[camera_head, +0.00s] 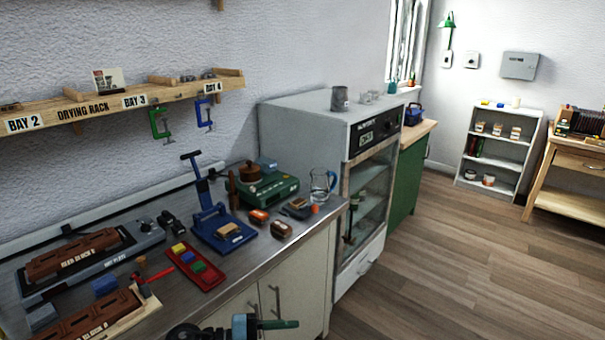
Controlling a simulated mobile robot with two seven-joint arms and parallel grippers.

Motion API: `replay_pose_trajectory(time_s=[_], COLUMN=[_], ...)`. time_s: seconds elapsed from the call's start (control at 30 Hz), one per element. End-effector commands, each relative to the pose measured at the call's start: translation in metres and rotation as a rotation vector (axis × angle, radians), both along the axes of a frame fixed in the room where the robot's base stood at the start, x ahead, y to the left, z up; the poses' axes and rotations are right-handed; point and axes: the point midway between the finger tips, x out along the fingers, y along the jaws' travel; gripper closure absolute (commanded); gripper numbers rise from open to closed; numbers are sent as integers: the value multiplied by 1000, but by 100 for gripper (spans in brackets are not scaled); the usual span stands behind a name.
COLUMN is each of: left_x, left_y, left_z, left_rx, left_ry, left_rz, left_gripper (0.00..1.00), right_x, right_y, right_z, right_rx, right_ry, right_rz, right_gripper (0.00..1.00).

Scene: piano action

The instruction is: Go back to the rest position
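A dark mechanical part, which looks like my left gripper (240,326), shows at the bottom edge, in front of the cabinet doors below the metal counter. My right gripper is not in view.
The metal counter (140,231) holds a blue press (218,228), a red tray of coloured blocks (196,267), a green device (268,188) and a glass jug (322,184). A glass-door cabinet (365,190) stands beyond. The wooden floor (470,265) at right is clear.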

Motion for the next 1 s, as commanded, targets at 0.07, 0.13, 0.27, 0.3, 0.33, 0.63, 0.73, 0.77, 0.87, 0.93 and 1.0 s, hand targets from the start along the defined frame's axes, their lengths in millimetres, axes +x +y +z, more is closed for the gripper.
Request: replay_pose_trajectory(time_s=[0.07,0.13,0.27,0.3,0.33,0.63,0.73,0.77,0.87,0.93,1.0], left_x=[-11,-15,-23,-27,-30,-100,-140,-153,-192,-213,-227], left_y=[-4,-1,17,25,32,112,136,142,158,164,169], left_z=[-1,-2,-15,-21,-27,-117,-148,-157,-178,-188,-194], left_rx=[-128,-221,-349,-377,-394,-403,-353,-336,-279,-247,-224], left_ry=[46,88,193,233,263,652,800,843,966,1031,1075], left_rz=[110,221,446,518,574,1104,1245,1281,1371,1412,1436], left_gripper=[50,50,50,50,50,50,50,50,50,50,50], right_x=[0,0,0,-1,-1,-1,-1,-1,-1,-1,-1], right_y=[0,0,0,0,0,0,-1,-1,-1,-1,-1], right_z=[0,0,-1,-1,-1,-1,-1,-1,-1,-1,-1], right_rx=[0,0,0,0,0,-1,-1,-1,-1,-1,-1], right_ry=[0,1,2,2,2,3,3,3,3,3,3], right_rz=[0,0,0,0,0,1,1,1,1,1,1], right_gripper=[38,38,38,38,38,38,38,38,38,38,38])
